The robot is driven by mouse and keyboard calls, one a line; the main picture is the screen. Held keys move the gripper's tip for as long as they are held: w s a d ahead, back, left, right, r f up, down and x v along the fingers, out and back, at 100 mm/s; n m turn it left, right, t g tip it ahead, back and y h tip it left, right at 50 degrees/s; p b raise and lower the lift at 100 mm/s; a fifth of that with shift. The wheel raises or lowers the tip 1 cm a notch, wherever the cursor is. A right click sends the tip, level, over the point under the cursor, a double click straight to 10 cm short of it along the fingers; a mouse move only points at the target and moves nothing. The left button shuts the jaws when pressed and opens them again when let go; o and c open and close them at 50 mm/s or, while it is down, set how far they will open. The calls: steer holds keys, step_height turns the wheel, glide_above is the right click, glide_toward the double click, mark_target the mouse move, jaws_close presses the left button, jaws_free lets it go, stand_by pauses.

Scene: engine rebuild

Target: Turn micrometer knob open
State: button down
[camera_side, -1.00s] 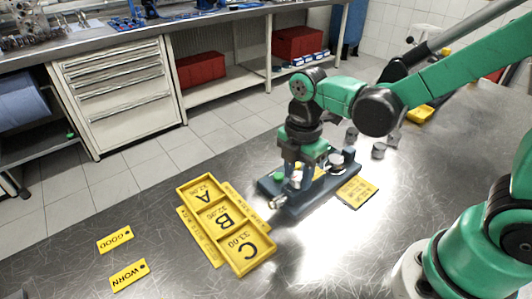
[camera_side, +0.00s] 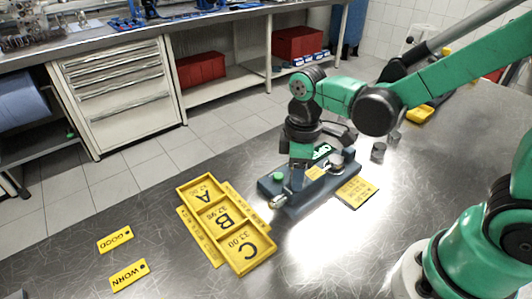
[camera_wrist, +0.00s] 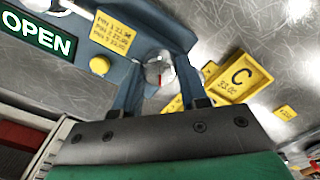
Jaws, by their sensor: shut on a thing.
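The micrometer fixture (camera_side: 315,193) is a long dark blue-grey block on the metal bench. In the wrist view, my gripper (camera_wrist: 164,62) has its fingers on either side of a round silver knob (camera_wrist: 157,74) with a red mark, and is shut on it. In the side view, my gripper (camera_side: 297,179) reaches down onto the fixture, and the held knob is hidden. A green sign reading OPEN (camera_wrist: 38,33) shows at the left of the wrist view, and a small green sign (camera_side: 322,151) shows above the fixture in the side view.
A yellow tray (camera_side: 214,207) with compartments A, B and C lies left of the fixture. Yellow GOOD (camera_side: 115,239) and WORN (camera_side: 129,274) tags lie at the front left. A yellow card (camera_side: 357,191) lies right of the fixture. The front of the bench is mostly clear.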

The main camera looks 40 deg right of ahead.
steer(key=m, duration=1.2)
steer(key=shift+m, duration=0.4)
stand_by(0.3)
steer(key=shift+c, duration=2.4)
jaws_free()
steer(key=shift+r, duration=2.8)
